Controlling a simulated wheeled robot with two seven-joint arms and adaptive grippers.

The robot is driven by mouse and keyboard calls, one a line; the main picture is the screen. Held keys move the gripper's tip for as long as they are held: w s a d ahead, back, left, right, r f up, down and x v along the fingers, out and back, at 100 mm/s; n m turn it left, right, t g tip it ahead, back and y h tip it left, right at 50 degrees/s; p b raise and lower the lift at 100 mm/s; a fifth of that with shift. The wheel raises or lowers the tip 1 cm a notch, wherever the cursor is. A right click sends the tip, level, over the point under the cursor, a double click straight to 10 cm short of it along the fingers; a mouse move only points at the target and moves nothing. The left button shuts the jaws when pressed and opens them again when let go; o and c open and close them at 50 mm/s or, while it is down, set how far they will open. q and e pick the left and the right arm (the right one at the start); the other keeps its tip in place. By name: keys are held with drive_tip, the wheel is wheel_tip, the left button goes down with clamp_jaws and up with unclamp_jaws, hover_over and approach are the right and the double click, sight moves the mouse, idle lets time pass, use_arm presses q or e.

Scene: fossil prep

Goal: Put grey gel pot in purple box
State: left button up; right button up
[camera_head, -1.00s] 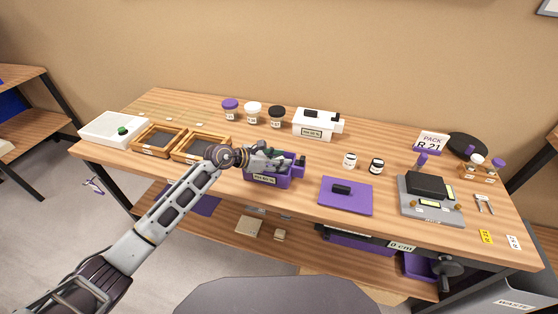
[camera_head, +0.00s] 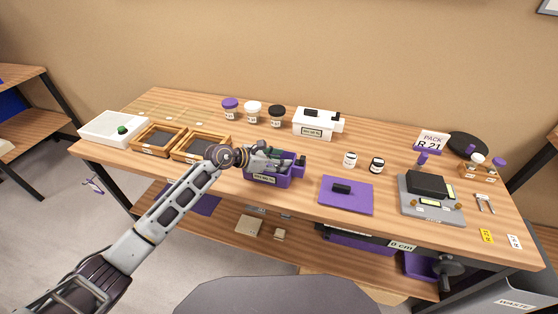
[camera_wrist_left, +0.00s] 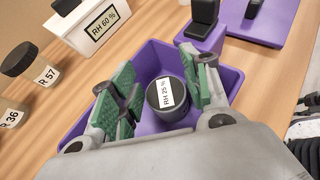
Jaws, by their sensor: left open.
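The purple box (camera_head: 283,180) stands open near the table's front edge, left of centre; it also fills the middle of the left wrist view (camera_wrist_left: 150,58). My left gripper (camera_head: 268,158) reaches down into the box. Its green-padded fingers (camera_wrist_left: 160,95) are spread on either side of the pot, with visible gaps to it. In the head view the pot is hidden by the gripper and box wall. My right gripper is not in view.
A purple lid (camera_head: 358,205) with a black handle lies right of the box. A white "RH 60 %" box (camera_head: 330,130) and several jars stand behind. Two small pots (camera_head: 350,160) are to the right. Wooden trays (camera_head: 187,158) sit close on the left.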

use_arm(q)
drive_tip(key=shift+s+f, duration=0.1)
drive_tip(key=shift+f, duration=0.05)
drive_tip(key=shift+r+p, duration=0.35)
drive_tip(key=shift+s+a+r, duration=0.2)
drive_tip(key=shift+a+r, duration=0.4)
drive_tip(key=v, duration=0.2)
drive_tip(key=shift+s+a+r, duration=0.1)
drive_tip(key=shift+a+r, duration=0.05)
drive_tip(key=shift+a, duration=0.1)
drive_tip(key=shift+s+a+r, duration=0.15)
drive_tip(key=shift+a+r, duration=0.05)
drive_tip(key=shift+a, duration=0.1)
drive_tip(key=v, duration=0.7)
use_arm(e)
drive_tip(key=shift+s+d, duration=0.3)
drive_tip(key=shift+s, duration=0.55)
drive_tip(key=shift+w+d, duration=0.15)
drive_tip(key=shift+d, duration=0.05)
